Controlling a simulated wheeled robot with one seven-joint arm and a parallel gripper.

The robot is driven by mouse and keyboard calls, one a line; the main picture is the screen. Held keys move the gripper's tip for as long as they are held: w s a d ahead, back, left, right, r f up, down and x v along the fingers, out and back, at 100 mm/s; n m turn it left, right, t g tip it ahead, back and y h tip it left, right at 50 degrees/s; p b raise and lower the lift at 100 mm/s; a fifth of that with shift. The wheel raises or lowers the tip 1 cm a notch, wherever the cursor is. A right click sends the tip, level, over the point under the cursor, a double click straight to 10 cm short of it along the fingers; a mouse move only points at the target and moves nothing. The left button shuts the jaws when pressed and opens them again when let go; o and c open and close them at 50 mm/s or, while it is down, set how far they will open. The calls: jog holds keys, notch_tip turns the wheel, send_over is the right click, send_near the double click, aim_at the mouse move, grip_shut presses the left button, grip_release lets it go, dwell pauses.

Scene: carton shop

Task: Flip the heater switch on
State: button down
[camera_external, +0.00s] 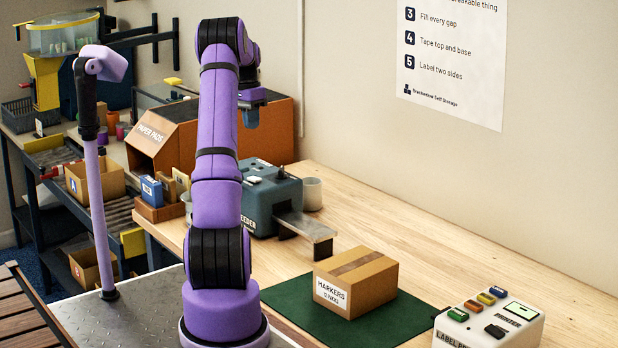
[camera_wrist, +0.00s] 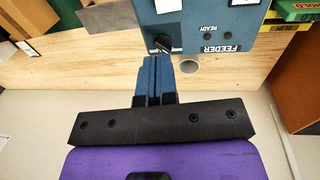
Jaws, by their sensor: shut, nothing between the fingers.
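The blue-grey feeder box (camera_external: 272,200) stands on the wooden bench, and its face marked FEEDER and READY shows at the top of the wrist view (camera_wrist: 222,22). A black knob or switch (camera_wrist: 163,42) with a light mark and small lettering that looks like LOW sits on this face. No label reading heater is legible, and I cannot tell the switch's setting. My gripper (camera_wrist: 156,60) is shut and empty. Its blue fingertips appear just below the black control in the wrist view; contact cannot be told. In the external view my gripper (camera_external: 250,118) hangs above the feeder box.
An orange PAPER PADS box (camera_external: 165,140) stands behind the feeder. A metal chute (camera_external: 306,226) and a grey cup (camera_external: 312,194) are beside it. A MARKERS carton (camera_external: 362,285) sits on a green mat (camera_external: 290,305), left of a label printer (camera_external: 490,322).

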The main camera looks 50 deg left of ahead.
aim_at(254, 178)
jog(key=shift+f, duration=0.1)
jog(key=f, duration=0.4)
jog(key=d+f, duration=0.1)
jog(key=f, duration=0.8)
jog(key=shift+d+f, duration=0.25)
jog(key=shift+d, duration=0.15)
jog(key=shift+f, duration=0.1)
jog(key=shift+d+f+y, duration=0.15)
jog(key=shift+y, duration=0.15)
jog(key=shift+a, duration=0.85)
jog(key=shift+r, duration=0.2)
